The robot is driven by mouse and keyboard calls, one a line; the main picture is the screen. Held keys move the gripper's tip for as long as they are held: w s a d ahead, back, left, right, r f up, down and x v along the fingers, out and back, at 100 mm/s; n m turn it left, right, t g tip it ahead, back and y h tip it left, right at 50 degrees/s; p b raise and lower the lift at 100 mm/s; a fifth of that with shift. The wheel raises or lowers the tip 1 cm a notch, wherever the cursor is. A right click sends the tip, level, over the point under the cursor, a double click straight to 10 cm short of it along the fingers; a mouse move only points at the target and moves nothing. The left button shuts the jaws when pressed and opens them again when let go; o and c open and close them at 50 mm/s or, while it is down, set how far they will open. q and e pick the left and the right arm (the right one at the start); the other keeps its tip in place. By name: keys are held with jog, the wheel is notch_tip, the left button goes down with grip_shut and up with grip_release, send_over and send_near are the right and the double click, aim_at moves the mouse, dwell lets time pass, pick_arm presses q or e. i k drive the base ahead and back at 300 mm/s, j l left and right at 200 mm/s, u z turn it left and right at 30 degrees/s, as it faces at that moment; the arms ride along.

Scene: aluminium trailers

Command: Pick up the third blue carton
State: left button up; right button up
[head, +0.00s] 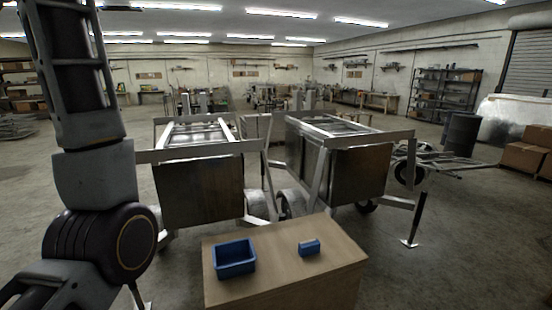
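A small blue carton (309,248) lies on the right half of a brown box-like table (284,281) in front of me. A blue open-topped bin (235,258) stands on the left half of the same top, apart from the carton. The inside of the bin looks empty from here, though its floor is dark. No other blue carton shows. My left arm rises along the left side of the picture, but its gripper is not in view. My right arm and gripper are not in view.
Two aluminium trailers (195,192) and (356,176) stand close behind the table, with wheels and frame legs near it. Brown cardboard boxes (524,158) are stacked at the far right. The concrete floor (450,270) right of the table is clear.

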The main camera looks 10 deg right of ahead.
aim_at(310, 247)
jog(key=z, duration=0.7)
